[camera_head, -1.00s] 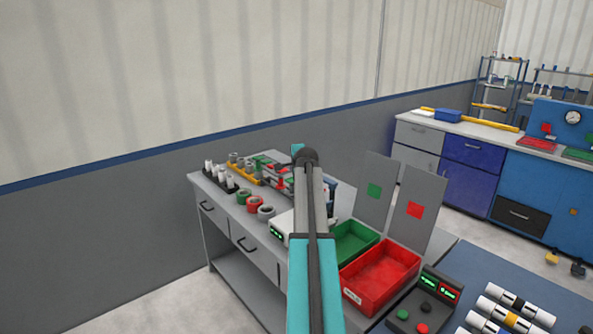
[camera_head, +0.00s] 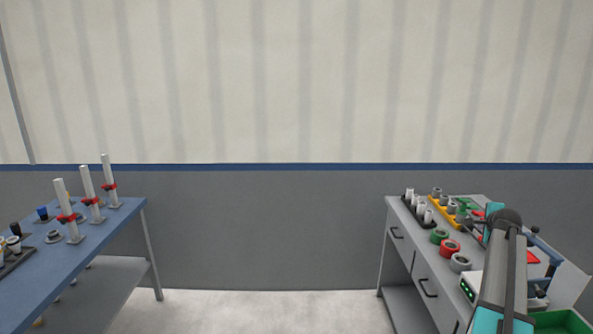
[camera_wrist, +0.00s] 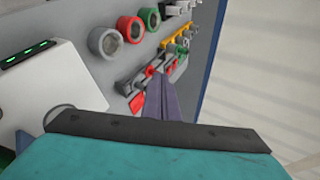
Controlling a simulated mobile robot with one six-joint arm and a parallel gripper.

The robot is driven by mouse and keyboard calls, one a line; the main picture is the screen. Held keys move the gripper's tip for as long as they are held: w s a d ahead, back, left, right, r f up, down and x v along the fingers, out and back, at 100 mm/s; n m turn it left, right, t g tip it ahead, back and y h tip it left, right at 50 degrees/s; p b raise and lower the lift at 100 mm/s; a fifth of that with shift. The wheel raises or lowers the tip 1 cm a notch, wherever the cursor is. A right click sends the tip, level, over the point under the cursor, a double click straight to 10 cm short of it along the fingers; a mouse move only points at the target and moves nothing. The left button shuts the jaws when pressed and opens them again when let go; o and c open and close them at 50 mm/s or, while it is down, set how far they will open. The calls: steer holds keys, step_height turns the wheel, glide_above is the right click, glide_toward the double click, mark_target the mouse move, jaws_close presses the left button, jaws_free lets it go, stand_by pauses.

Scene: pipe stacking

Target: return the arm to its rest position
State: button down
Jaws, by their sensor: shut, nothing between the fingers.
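My arm (camera_head: 505,262) shows at the right of the head view, teal and grey, raised over the grey workbench (camera_head: 437,290). In the wrist view my gripper (camera_wrist: 158,80) is shut and empty, its narrow grey-purple fingers together. The fingers point toward the workbench top with its rings and small parts. I cannot tell whether the fingertips touch anything there. In the head view my arm hides part of the bench, and I cannot make out the fingers clearly.
A green ring (camera_head: 439,235), a red ring (camera_head: 450,247) and a grey ring (camera_head: 460,262) lie near the bench's edge. A white box (camera_wrist: 45,82) with a green display is close by. A blue table (camera_head: 110,238) with upright white pipes stands left. Floor between is clear.

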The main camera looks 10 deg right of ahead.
steer(key=w+a+f+n+g+y, duration=0.15)
steer(key=w+a+f, duration=0.35)
steer(key=a+f, duration=0.65)
steer(key=w+a+f+n+y, duration=0.15)
steer(key=w+a+f, duration=0.25)
steer(key=a+f, duration=0.75)
steer(key=s+a+f+n+g+y, duration=0.2)
steer(key=s+a+f, duration=0.2)
steer(key=a+f, duration=0.75)
steer(key=s+a+f+n+g+y, duration=0.15)
steer(key=s+a+f, duration=0.25)
steer(key=a+f, duration=0.75)
steer(key=s+a+f+n+g+y, duration=0.1)
steer(key=s+a+f+n+g, duration=0.4)
steer(key=s+a, duration=0.6)
steer(key=s+a+f+n, duration=0.3)
steer(key=s+a+f, duration=0.5)
steer(key=s, duration=0.5)
steer(key=s+r+n+g, duration=0.1)
steer(key=s+n, duration=0.4)
steer(key=s, duration=0.5)
steer(key=s+a+r+n+g+h, duration=0.1)
steer(key=s+n+g, duration=0.3)
steer(key=s, duration=0.6)
steer(key=shift+s+a+r+n, duration=0.2)
steer(key=shift+r+n, duration=0.4)
steer(key=shift+n, duration=0.25)
